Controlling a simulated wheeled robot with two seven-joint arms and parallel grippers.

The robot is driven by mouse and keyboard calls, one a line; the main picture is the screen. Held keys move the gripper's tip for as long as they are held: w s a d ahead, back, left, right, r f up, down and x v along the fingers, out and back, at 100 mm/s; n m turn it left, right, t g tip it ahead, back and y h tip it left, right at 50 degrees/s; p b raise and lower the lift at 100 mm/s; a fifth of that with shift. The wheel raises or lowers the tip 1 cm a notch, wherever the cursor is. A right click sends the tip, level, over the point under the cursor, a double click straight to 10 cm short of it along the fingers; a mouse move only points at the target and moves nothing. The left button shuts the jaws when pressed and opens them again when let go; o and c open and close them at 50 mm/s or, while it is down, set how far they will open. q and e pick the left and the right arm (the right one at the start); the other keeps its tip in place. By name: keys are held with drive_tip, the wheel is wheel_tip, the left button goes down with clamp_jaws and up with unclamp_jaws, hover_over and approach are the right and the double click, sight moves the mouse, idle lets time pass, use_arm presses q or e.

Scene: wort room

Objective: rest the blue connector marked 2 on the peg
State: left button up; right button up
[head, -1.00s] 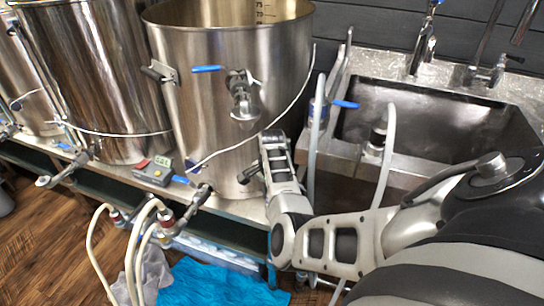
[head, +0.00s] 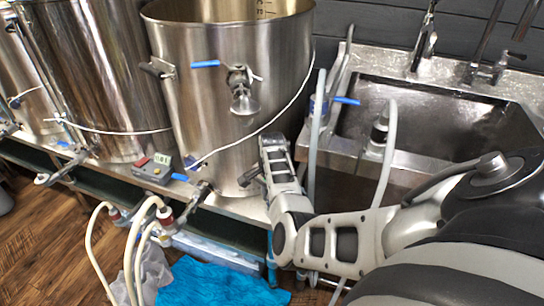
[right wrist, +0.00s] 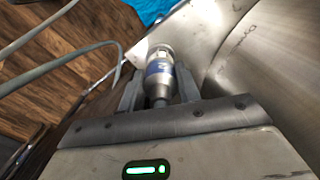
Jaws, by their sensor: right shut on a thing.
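The blue connector marked 2 (right wrist: 160,68) shows in the right wrist view as a silver fitting with a blue band and a white 2. It sits between the two fingers of my right gripper (right wrist: 156,88), which is shut on it. In the head view my right gripper (head: 252,175) is low in front of the large steel kettle, and the connector cannot be made out there. I cannot pick out the peg with certainty in either view. My left gripper is not in view.
The large kettle (head: 205,110) with a blue-handled valve (head: 240,92) stands close behind my right gripper. A steel sink (head: 430,120) with hoses is at right. A small control box (head: 153,168), hoses (head: 135,245) and a blue cloth (head: 222,284) are at lower left.

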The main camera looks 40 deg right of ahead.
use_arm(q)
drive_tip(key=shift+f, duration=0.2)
use_arm(e)
drive_tip(key=shift+f, duration=0.35)
drive_tip(key=o, duration=1.1)
drive_tip(key=shift+o, duration=0.2)
wheel_tip(320, 180, up, 4)
drive_tip(key=shift+r+p, duration=0.25)
drive_tip(key=shift+p, duration=0.45)
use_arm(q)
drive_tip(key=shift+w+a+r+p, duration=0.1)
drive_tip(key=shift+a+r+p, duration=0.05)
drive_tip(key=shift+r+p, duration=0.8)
use_arm(e)
wheel_tip(320, 180, up, 12)
drive_tip(key=shift+f, duration=0.25)
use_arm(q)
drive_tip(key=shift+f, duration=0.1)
